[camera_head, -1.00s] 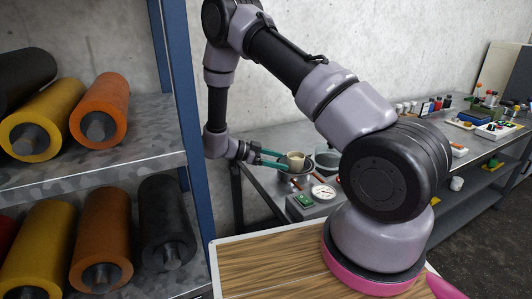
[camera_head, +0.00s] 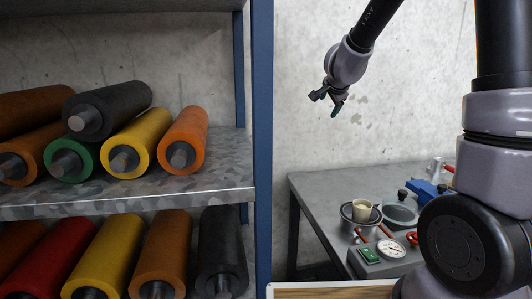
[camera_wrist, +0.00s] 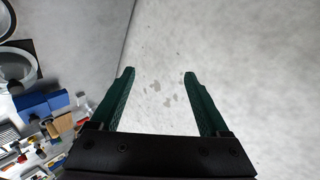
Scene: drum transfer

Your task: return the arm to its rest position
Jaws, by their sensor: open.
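My gripper (camera_head: 328,103) is raised in front of the concrete wall in the head view, above and left of the grey workbench. In the wrist view its two green fingers (camera_wrist: 160,90) stand wide apart with nothing between them, facing bare wall. My arm reaches up from the right side of the head view, partly cut off by the top edge, and comes down to the gripper from the upper right.
A blue-framed shelf (camera_head: 262,150) with several coloured rollers stands at the left. The workbench (camera_head: 315,187) holds a beige cup (camera_head: 362,209), a gauge (camera_head: 390,248) and a green-topped device (camera_head: 369,256). The space around the gripper looks clear.

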